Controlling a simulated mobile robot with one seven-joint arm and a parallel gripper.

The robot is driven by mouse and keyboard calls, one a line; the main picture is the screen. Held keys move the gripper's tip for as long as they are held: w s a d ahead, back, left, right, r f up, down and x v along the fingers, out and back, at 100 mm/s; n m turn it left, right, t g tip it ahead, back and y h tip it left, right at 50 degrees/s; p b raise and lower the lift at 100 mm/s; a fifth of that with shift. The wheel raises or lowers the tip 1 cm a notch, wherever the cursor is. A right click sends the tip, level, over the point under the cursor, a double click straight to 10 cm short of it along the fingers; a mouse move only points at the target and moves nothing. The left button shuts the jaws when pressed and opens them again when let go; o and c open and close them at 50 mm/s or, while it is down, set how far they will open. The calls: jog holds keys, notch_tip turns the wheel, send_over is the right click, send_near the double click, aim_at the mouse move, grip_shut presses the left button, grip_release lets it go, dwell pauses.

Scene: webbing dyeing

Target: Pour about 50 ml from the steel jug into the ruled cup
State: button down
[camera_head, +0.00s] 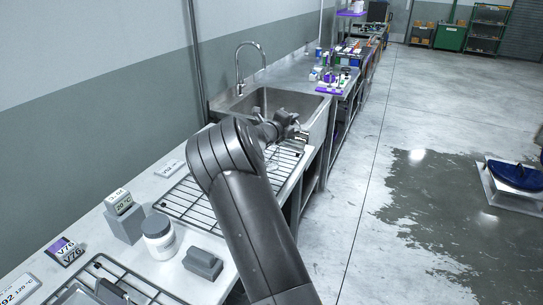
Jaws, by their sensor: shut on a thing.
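My gripper (288,124) is at the far end of my dark arm, above the front edge of the bench near the sink. It is shut on a small shiny metal thing that looks like the steel jug (299,138), mostly hidden by the gripper and wrist. Its tilt and contents cannot be made out. A faint clear shape, perhaps the ruled cup (272,163), stands on the wire rack beside my arm, below the gripper in the picture. My arm partly hides that area, and no level can be read.
The wire rack (187,200) lies on the steel bench. The right-hand floor has a wet patch (420,200).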

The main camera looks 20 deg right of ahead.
aim_at(307, 133)
jog(key=shift+w+a+n+p, duration=0.2)
jog(key=shift+n+p, duration=0.1)
jog(key=shift+p, duration=0.1)
dwell(1.0)
jog(key=s+d+m, duration=0.1)
jog(key=s+d+f+m, duration=0.1)
jog(key=d, duration=0.1)
jog(key=shift+s+d+f+m+g+y, duration=0.3)
jog(key=shift+s+m+y, duration=0.1)
jog(key=shift+s+d+f+m+y, duration=0.25)
jog(key=shift+d+f+m+y, duration=0.1)
jog(key=shift+f+m, duration=0.15)
jog(key=shift+s+d+f+m+y, duration=0.25)
jog(key=shift+f+m+y, duration=0.1)
jog(key=shift+f+m, duration=0.15)
dwell(1.1)
jog(key=s+d+f+m+t+y+b, duration=0.1)
jog(key=s+d+f+m+y+b, duration=0.3)
jog(key=f, duration=0.6)
jog(key=shift+s+d+f+m+t, duration=0.15)
jog(key=shift+d+f+m+t, duration=0.2)
jog(key=shift+d+m, duration=1.3)
jog(key=shift+a+m, duration=0.25)
